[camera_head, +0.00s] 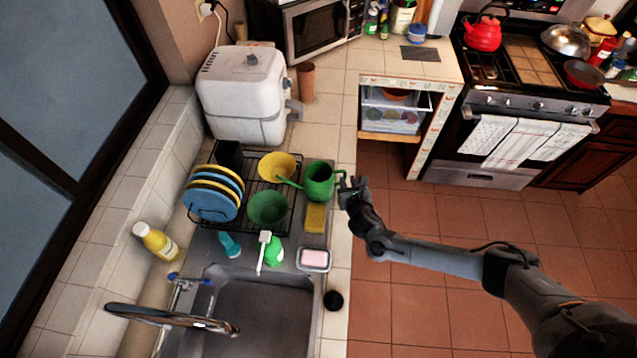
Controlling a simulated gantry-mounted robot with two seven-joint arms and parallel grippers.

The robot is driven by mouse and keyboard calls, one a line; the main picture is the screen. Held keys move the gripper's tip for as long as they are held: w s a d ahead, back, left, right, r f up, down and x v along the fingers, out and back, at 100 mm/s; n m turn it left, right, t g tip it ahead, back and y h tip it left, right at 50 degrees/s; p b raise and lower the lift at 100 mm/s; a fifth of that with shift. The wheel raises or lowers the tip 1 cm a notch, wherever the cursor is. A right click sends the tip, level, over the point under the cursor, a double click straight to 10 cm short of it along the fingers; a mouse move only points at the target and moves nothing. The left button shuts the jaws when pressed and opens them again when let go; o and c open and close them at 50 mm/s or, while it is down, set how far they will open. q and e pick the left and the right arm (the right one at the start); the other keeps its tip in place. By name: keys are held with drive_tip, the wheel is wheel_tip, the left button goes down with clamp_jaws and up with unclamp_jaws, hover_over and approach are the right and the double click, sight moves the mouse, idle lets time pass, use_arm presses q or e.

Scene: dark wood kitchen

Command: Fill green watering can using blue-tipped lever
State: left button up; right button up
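The green watering can (319,183) stands upright on the counter at the right edge of the dish rack, its spout pointing left and its handle on the right. My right gripper (349,187) is at the handle side of the can; I cannot tell whether its fingers are around the handle, touching it or closed. The blue-tipped lever (173,277) is on the faucet (178,318) behind the sink's left side. The faucet's curved metal spout reaches over the sink (265,317). My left gripper is not in view.
The dish rack (291,212) holds plates, a yellow bowl (278,165) and a green bowl (268,208). A sponge (315,218), soap dish (313,259), green bottle (274,251) and white brush (264,248) stand between can and sink. A yellow bottle (156,241) stands left.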

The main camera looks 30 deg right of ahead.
sight(345, 176)
drive_tip(key=shift+x, duration=2.35)
drive_tip(key=shift+r, duration=0.1)
clamp_jaws()
